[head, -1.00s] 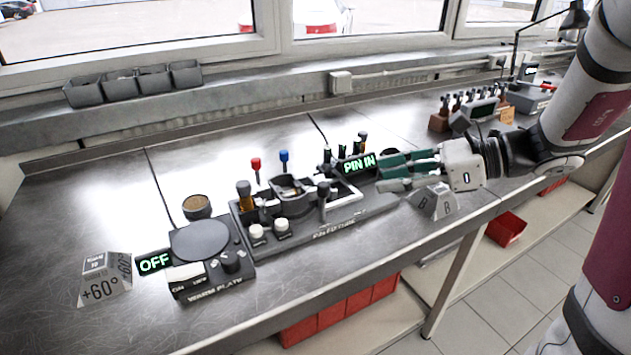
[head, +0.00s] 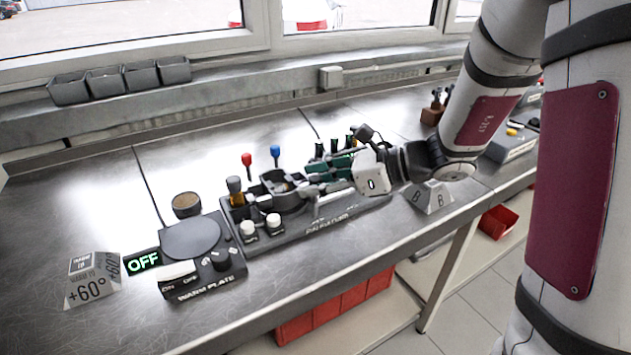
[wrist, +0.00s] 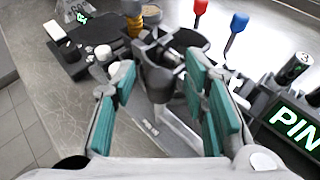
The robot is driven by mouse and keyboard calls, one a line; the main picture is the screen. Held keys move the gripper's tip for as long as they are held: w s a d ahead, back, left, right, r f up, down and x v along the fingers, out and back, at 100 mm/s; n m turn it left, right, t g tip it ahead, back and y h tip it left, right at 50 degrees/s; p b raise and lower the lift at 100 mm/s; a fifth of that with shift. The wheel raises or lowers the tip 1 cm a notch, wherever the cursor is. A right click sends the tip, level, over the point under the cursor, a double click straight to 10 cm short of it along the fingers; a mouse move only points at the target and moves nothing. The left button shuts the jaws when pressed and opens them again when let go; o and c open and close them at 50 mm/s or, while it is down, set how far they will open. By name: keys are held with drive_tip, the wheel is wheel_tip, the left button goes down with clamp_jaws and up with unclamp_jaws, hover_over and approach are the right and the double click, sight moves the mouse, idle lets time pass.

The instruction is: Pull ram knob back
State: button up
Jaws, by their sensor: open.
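The pin fixture (head: 345,215) stands on the metal bench. In the wrist view, a dark knob on a post (wrist: 159,84), apparently the ram knob, stands between the green-padded fingers of my gripper (wrist: 160,78). The fingers are apart, with a gap showing on either side of the knob. A pale rail (wrist: 170,130) runs below it. A round dark holder (head: 280,183) sits just beyond the fingertips.
A red-topped lever (head: 247,160) and a blue-topped lever (head: 275,151) stand behind the fixture. The warm plate (head: 190,238), with its OFF sign (head: 143,261), is to the left. A sign block (head: 432,197) stands under my wrist. The bench's left rear is clear.

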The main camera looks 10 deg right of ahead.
drive_tip(key=shift+a, duration=0.1)
clamp_jaws()
drive_tip(key=w+d, duration=0.1)
drive_tip(key=d, duration=0.1)
drive_tip(key=w+d, duration=0.1)
drive_tip(key=d, duration=0.2)
drive_tip(key=w+d, duration=0.1)
drive_tip(key=d, duration=0.2)
drive_tip(key=shift+d, duration=0.2)
unclamp_jaws()
drive_tip(key=shift+d, duration=0.1)
drive_tip(key=shift+s, duration=0.1)
drive_tip(key=v, duration=1.2)
